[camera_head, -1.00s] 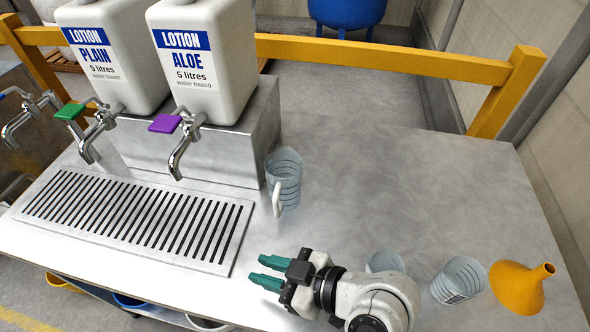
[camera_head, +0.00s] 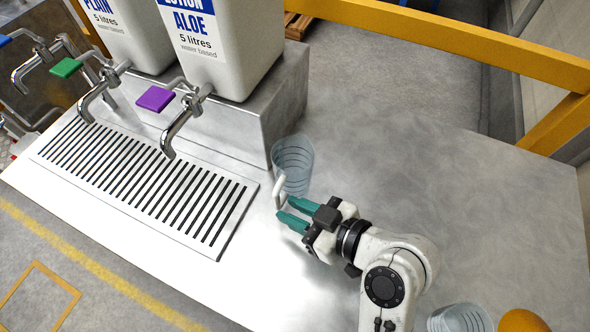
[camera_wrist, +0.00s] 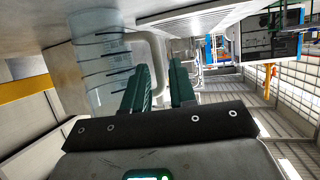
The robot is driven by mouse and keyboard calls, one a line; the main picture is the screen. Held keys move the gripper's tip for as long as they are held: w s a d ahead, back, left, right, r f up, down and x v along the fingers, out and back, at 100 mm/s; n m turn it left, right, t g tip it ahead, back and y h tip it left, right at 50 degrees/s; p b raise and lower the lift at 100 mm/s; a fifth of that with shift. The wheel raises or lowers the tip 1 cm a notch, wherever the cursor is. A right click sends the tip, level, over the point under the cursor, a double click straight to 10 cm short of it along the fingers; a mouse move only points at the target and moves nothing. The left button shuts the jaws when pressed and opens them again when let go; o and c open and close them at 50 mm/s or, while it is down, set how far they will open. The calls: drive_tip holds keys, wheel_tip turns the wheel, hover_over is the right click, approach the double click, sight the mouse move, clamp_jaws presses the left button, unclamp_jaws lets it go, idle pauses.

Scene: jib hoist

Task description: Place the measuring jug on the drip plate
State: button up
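The measuring jug (camera_head: 293,160) is clear with dark level lines and a white handle (camera_head: 280,192). It stands upright on the steel counter, right of the drip plate. The drip plate (camera_head: 232,236) is a slotted metal plate under the taps and is empty. My gripper (camera_head: 288,212) has green fingers, which are apart with the handle close to their tips. In the wrist view the jug (camera_wrist: 98,60) is at the left, and its handle (camera_wrist: 158,62) shows just beyond and between the open fingers (camera_wrist: 163,80). I cannot tell whether a finger touches the handle.
Two lotion containers stand on a steel block (camera_head: 240,135) behind the plate, with taps over it; one has a purple lever (camera_head: 155,98). Another clear vessel (camera_head: 460,318) and an orange funnel (camera_head: 522,321) are at lower right. The counter right of the jug is clear.

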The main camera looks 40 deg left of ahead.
sight(280, 204)
drive_tip(key=shift+p+x, duration=0.45)
drive_tip(key=shift+x, duration=3)
drive_tip(key=shift+w, duration=0.15)
clamp_jaws()
